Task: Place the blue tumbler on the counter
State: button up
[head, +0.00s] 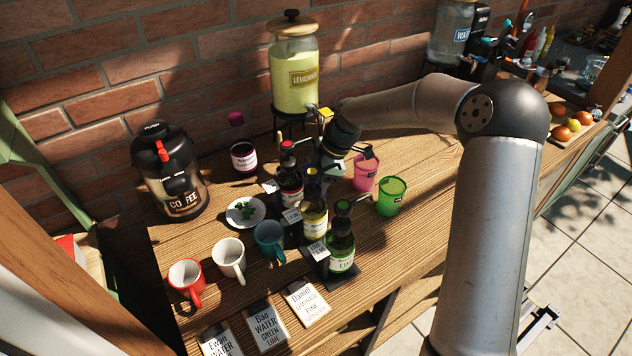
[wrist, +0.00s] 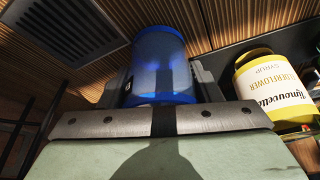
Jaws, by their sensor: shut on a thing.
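The blue tumbler (wrist: 158,62) is translucent and sits between the two fingers of my gripper (wrist: 160,88) in the wrist view. The gripper is shut on it. In the head view my gripper (head: 330,165) is low over the wooden counter (head: 385,245), in front of the lemonade dispenser and behind the syrup bottles. The tumbler is hidden there by the arm and bottles. I cannot tell whether its base touches the counter.
The lemonade dispenser (head: 295,78) stands behind. Pink (head: 366,172) and green (head: 391,196) tumblers stand right. The counter right of the green one is clear.

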jog(key=shift+f, duration=0.2)
jog(key=o, duration=1)
jog(key=shift+r, duration=0.1)
jog(key=shift+r, duration=0.2)
jog(key=b+v, duration=0.1)
jog(key=v, duration=1.1)
jog(key=shift+b, duration=0.35)
